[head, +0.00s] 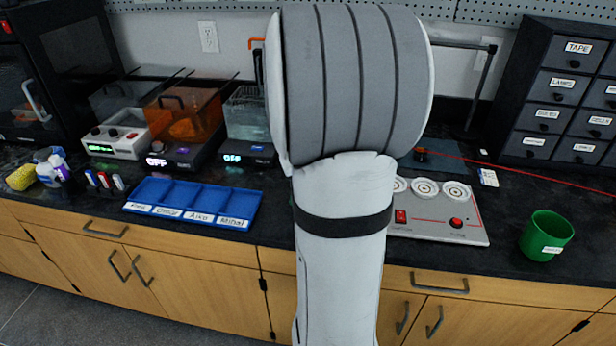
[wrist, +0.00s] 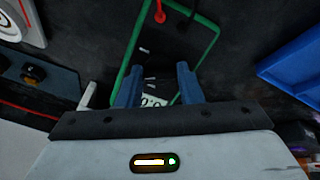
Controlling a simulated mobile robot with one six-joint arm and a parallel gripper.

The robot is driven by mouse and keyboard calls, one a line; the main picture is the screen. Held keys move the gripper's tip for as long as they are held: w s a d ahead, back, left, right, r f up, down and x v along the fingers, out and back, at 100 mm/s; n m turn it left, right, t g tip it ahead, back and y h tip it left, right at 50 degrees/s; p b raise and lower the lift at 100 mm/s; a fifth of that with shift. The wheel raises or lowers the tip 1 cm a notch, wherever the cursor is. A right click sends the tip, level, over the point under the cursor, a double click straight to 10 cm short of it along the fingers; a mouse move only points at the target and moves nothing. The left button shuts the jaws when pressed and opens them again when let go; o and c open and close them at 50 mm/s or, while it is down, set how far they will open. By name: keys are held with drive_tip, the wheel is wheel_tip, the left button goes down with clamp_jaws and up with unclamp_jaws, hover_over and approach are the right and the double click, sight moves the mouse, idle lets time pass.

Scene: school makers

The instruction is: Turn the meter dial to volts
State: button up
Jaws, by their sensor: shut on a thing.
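The meter (wrist: 205,42) shows in the wrist view as a dark body with a green rim, lying at a slant on the dark counter. A red lead (wrist: 159,14) enters its face at the top. Small white marks show on the face, and a pale patch with dark characters shows between my fingers. My gripper (wrist: 157,80) is over the meter, its two blue fingers closed on the dial. The dial is dark against the dark face, so its pointer and setting cannot be read. In the head view my arm hides the meter and gripper.
A blue compartment tray (head: 190,205) lies left of my arm. A pale panel with round dials and a red button (head: 440,228) and a green cup (head: 547,235) stand to the right. Power units line the back left; dark labelled drawers (head: 560,90) stand back right.

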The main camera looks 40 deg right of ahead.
drive_tip(key=shift+s+f, duration=0.1)
drive_tip(key=shift+f, duration=0.05)
drive_tip(key=o, duration=1)
drive_tip(key=shift+p+v, duration=0.6)
drive_tip(key=shift+v, duration=3.35)
